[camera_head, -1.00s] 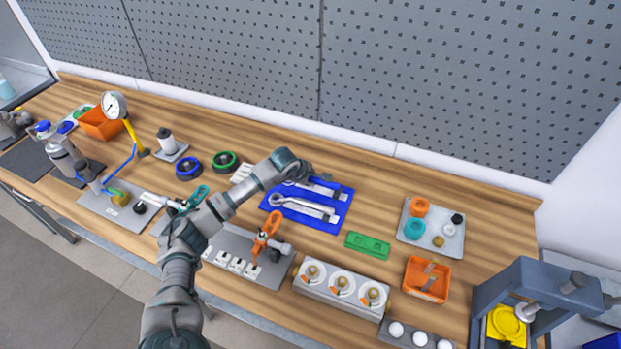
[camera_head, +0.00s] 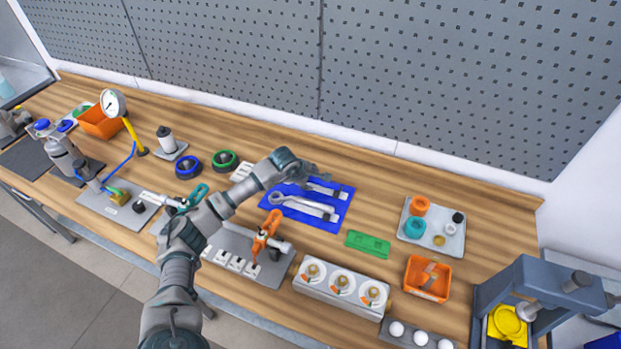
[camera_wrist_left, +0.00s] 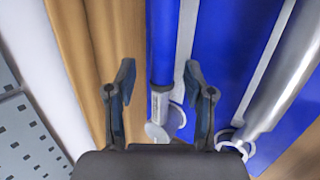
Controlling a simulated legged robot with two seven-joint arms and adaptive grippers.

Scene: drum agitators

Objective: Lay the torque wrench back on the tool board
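The blue tool board (camera_head: 335,222) lies on the bench with pale tool outlines. My left gripper (camera_head: 318,176) is over its far edge. In the left wrist view my left gripper (camera_wrist_left: 160,80) is open, its fingers apart on either side of the torque wrench (camera_wrist_left: 162,45), which has a blue handle, a grey collar and a round head. The wrench lies along the board's far edge, beside a pale outline (camera_wrist_left: 186,45); whether it touches the board is hard to tell. A silver wrench (camera_head: 304,207) lies nearer on the board. My right gripper is not in view.
A clamp with an orange handle (camera_head: 266,230) stands nearer. Blue and green rings (camera_head: 188,165) lie left. Bare wood lies behind the board.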

